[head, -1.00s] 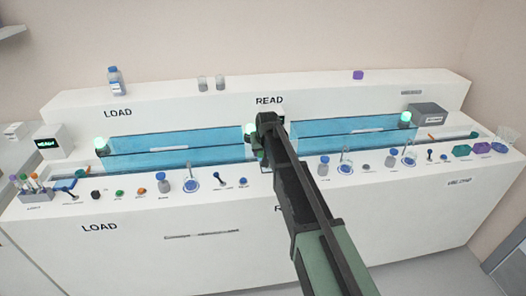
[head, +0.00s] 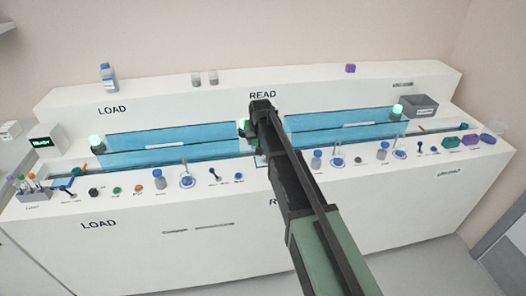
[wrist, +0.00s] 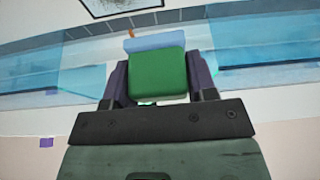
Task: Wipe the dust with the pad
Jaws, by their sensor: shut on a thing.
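My gripper (wrist: 158,78) is shut on a pad (wrist: 157,74) in the wrist view. The pad has a thick green body with a light blue layer on its far side, held between the two dark fingers. In the head view my arm reaches to the middle of the bench, below the READ label, and hides most of the pad. A dark-edged pale panel with faint specks (wrist: 120,5) shows at the top of the wrist view, apart from the pad. I cannot tell whether the specks are dust.
Two blue clear covers (head: 170,145) (head: 345,131) stand along the white bench (head: 130,262), left and right of my arm. Small caps, bottles and flasks line the front ledge. A tube rack (head: 32,190) is at the left end and a grey box (head: 418,104) at the right.

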